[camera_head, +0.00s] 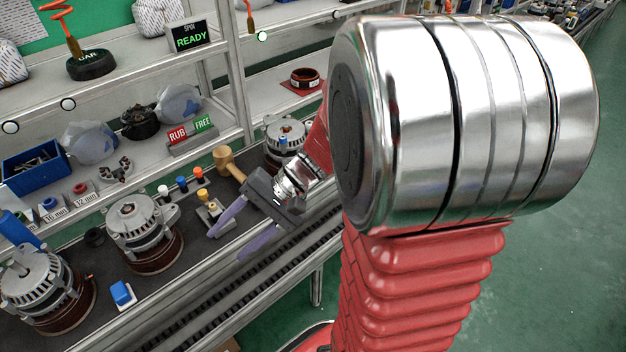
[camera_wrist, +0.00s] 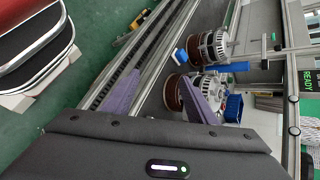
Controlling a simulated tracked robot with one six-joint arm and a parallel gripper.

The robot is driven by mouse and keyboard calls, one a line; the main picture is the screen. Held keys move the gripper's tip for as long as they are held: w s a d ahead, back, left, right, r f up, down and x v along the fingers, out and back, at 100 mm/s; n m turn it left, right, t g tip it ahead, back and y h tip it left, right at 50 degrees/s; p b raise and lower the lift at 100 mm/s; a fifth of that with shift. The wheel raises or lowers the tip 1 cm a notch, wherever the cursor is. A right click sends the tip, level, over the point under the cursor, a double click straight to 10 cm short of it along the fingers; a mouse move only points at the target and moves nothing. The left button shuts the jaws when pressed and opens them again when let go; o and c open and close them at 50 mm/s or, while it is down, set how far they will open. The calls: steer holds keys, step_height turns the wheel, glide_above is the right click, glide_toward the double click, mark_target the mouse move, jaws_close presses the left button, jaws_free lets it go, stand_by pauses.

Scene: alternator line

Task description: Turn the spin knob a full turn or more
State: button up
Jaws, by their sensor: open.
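My gripper (camera_head: 227,246) is open and empty, with its two purple fingers spread, above the front edge of the bench in the head view. Both fingers also show in the wrist view (camera_wrist: 160,76). No part carries a readable knob label. A small grey fixture (camera_head: 213,213) with a yellow cap (camera_head: 203,195) stands just beyond the fingers. White (camera_head: 164,192), blue (camera_head: 182,184) and red-orange (camera_head: 197,174) capped pegs stand near it. I cannot tell which is the spin knob. A sign (camera_head: 190,37) reads "SPIN READY".
Alternators stand along the bench, one left of my gripper (camera_head: 142,228) and one behind it (camera_head: 287,132). A mallet (camera_head: 228,165) lies behind my gripper. A blue block (camera_head: 122,294) sits at the front left. A "RUB/FREE" sign (camera_head: 192,135) is on the shelf. Metal rails run along the bench front.

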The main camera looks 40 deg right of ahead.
steer(key=s+d+r+n+t+h, duration=0.1)
steer(key=s+r+n+t+h, duration=0.1)
steer(key=s+r+n+h, duration=0.5)
step_height(320, 180, up, 3)
steer(key=n+h, duration=0.2)
steer(key=shift+s+n+t+h, duration=0.3)
steer(key=shift+s+t+h, duration=0.1)
steer(key=shift+c, duration=0.3)
